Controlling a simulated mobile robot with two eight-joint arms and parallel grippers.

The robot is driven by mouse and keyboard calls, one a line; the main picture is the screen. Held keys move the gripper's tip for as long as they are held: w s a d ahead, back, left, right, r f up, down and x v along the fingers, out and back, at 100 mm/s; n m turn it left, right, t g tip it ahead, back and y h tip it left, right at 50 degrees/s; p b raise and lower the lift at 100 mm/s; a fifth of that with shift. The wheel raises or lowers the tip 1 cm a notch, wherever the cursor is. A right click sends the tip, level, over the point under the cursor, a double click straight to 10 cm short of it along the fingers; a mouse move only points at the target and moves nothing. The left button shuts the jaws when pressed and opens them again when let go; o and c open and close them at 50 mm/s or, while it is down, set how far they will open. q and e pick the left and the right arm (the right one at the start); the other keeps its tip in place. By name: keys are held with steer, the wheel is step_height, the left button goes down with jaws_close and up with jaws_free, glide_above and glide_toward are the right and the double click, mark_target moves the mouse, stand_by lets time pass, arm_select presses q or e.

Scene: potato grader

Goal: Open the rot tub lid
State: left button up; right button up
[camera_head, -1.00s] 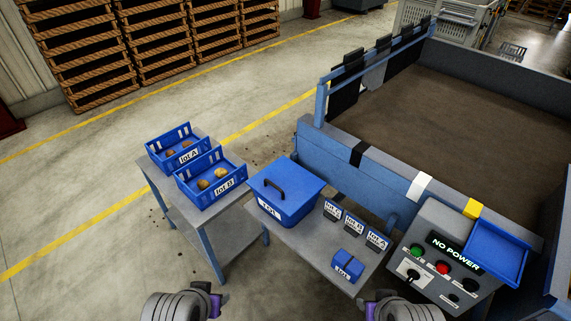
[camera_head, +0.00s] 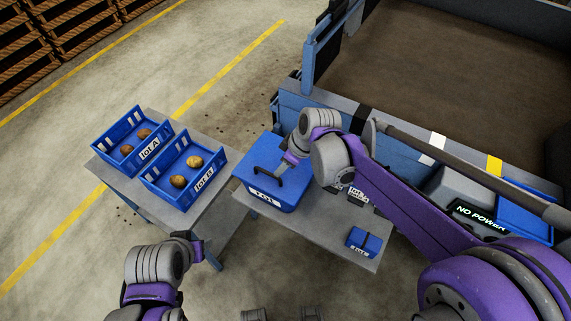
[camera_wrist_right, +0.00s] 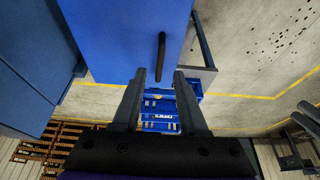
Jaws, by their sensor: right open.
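The blue rot tub (camera_head: 262,198) stands on the grey table with its lid (camera_head: 258,155) shut. The lid has a black handle (camera_head: 270,183) on top; it also shows in the right wrist view (camera_wrist_right: 161,58). My right gripper (camera_head: 288,163) reaches down over the lid beside the handle, its tips partly hidden in the head view. In the right wrist view its fingers (camera_wrist_right: 160,76) are open, with the handle's near end lined up between them. I cannot tell whether they touch it. My left gripper (camera_head: 188,238) is low at the left, away from the tub; its jaws are unclear.
Crates lot A (camera_head: 132,140) and lot B (camera_head: 185,170) hold potatoes on a side table to the left. A small blue box (camera_head: 364,241) sits at the table's front right. A control panel reading NO POWER (camera_head: 480,218) is at right, partly behind my right arm.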

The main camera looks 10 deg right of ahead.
mark_target(274, 177)
steer(key=shift+b+x, duration=2.9)
steer(key=shift+x, duration=1.7)
steer(key=shift+s+d, duration=0.1)
jaws_close()
